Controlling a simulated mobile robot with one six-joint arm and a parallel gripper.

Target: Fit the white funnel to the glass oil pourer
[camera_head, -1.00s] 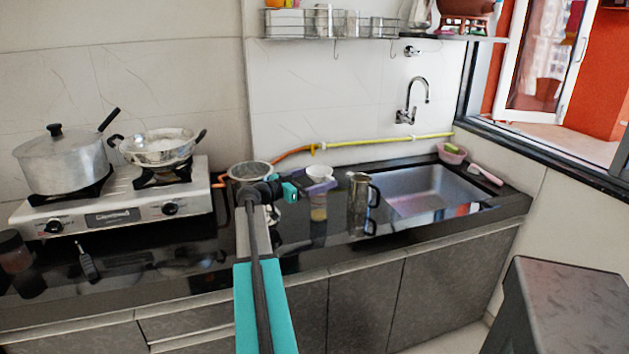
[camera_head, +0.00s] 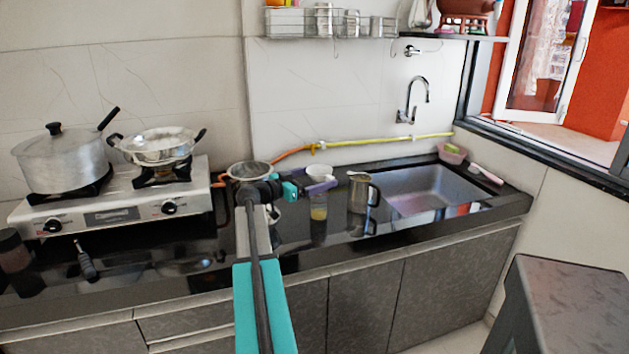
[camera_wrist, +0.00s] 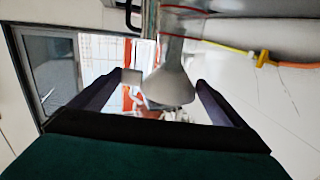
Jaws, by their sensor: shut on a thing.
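The white funnel (camera_head: 319,172) is above the counter, wide mouth up, between the fingers of my gripper (camera_head: 318,187). My gripper is shut on it, coming from the left. The glass oil pourer (camera_head: 319,210), with yellow oil in it, stands on the counter directly below the fingers. The near finger hides the funnel's spout and the pourer's neck, so I cannot tell whether the spout is inside. In the wrist view, which looks upside down, the funnel (camera_wrist: 171,88) lies between the two dark fingertips, its narrow part pointing up in the picture.
A metal mug (camera_head: 358,194) with a dark handle stands just right of the pourer. The sink (camera_head: 430,190) is further right. A round strainer (camera_head: 250,170) is left of the gripper, and the stove (camera_head: 120,213) with two pots is at the left. A yellow hose (camera_head: 385,140) runs behind.

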